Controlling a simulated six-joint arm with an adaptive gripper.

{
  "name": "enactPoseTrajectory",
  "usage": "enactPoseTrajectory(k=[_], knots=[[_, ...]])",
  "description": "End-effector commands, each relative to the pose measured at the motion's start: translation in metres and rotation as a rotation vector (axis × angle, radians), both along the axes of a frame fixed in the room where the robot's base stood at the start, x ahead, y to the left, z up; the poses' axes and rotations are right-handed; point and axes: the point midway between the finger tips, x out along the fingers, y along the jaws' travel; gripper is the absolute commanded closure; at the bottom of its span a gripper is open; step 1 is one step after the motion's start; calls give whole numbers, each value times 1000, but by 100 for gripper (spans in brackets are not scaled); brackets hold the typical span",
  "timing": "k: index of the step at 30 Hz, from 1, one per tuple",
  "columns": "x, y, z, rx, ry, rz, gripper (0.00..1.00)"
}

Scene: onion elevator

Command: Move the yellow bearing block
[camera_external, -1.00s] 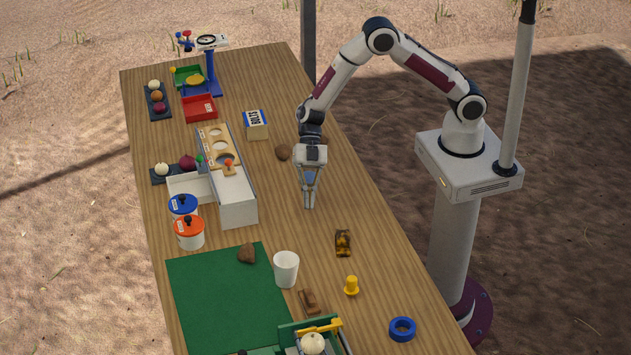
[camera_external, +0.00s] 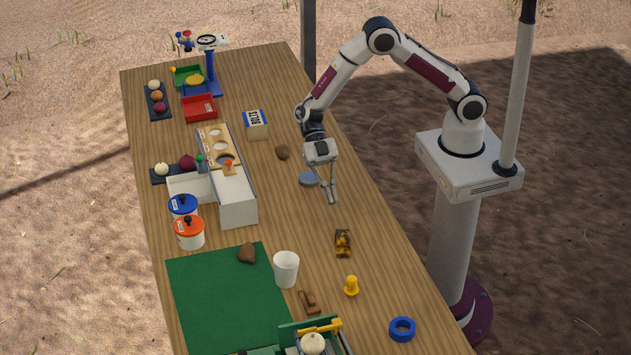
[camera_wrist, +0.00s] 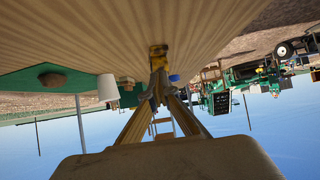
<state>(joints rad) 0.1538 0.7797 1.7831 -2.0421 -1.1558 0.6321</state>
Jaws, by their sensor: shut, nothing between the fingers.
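A small yellow block with dark patches (camera_external: 343,242) lies on the wooden table, right of centre. A plain yellow flanged peg (camera_external: 351,286) stands nearer the front; I cannot tell for certain which is the bearing block. My gripper (camera_external: 333,200) is shut and empty above the table, behind the patched block and apart from it. In the wrist view, which looks upside down, my fingertips (camera_wrist: 158,92) meet and point toward the patched yellow block (camera_wrist: 158,51).
A white cup (camera_external: 286,269), a brown bracket (camera_external: 309,301) and a blue ring (camera_external: 402,329) stand around the front area. A grey-blue disc (camera_external: 309,179) lies behind my gripper. A white rail unit (camera_external: 238,205) is to the left. Bare table surrounds the patched block.

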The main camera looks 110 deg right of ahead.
Motion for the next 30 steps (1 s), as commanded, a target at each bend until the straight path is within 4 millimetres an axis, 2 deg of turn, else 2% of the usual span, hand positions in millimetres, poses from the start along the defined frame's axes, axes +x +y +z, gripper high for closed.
enactPoseTrajectory(k=[8,24,30], knots=[[-1,25,0,0,-1,3,100],[0,98,0,0,0,1,100],[0,117,-3,0,2,0,100]])
